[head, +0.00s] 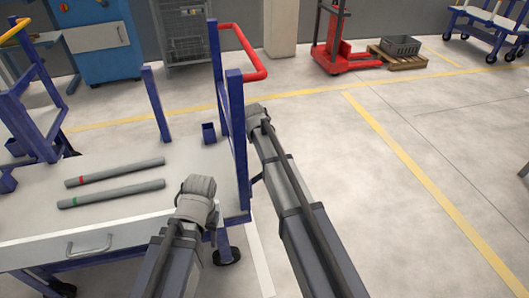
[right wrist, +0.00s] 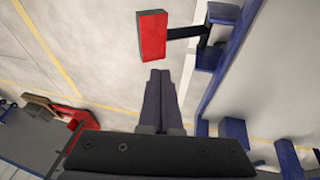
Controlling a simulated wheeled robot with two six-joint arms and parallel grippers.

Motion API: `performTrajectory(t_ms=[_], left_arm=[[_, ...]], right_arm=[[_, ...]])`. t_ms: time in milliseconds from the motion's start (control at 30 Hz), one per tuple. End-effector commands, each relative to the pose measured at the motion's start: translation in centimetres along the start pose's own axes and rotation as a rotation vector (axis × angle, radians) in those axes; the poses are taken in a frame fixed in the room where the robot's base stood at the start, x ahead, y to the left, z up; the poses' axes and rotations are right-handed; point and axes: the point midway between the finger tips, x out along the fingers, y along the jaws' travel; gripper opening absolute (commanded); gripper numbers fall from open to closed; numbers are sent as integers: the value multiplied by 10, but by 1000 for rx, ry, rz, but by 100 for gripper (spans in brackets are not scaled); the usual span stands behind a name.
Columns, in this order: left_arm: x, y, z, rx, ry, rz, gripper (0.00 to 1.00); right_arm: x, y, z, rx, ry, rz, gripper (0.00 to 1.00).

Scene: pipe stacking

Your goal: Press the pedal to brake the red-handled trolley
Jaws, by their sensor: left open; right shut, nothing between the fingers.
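The trolley's red handle (head: 262,72) rises on a blue frame (head: 236,130) right of the white surface in the head view. In the right wrist view a red pedal (right wrist: 150,36) sticks out on a black arm (right wrist: 185,32) from the blue frame (right wrist: 226,55). My right gripper (right wrist: 160,76) is shut and empty, its tips just short of the pedal in the picture; I cannot tell if they touch. The pedal is not visible in the head view. My left gripper (head: 199,186) is over the white surface's near right part, open and empty; its fingertips are hard to make out.
Two grey pipes, one red-banded (head: 115,173) and one green-banded (head: 112,194), lie on the white surface (head: 40,225). Another blue frame with a yellow handle (head: 14,32) stands at left. A red pallet truck (head: 333,55) is far back. Floor at right is clear.

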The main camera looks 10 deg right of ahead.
Motion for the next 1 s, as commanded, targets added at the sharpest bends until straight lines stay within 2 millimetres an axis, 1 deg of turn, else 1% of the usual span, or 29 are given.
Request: performTrajectory(t_ms=[33,167,667,700,833,1000], left_arm=[[8,1,-1,1,0,0,50],[23,2,-2,3,1,1,50],[94,12,-6,10,5,7,50],[99,12,-7,8,5,7,50],[113,14,-8,4,5,7,50],[119,14,-8,1,4,7,50]], right_arm=[[8,-1,1,0,0,0,0],[24,-1,1,1,0,0,0],[100,-2,1,0,0,0,0],[106,1,4,1,0,0,0],[121,10,8,2,0,0,0],[128,15,10,0,0,-1,0]])
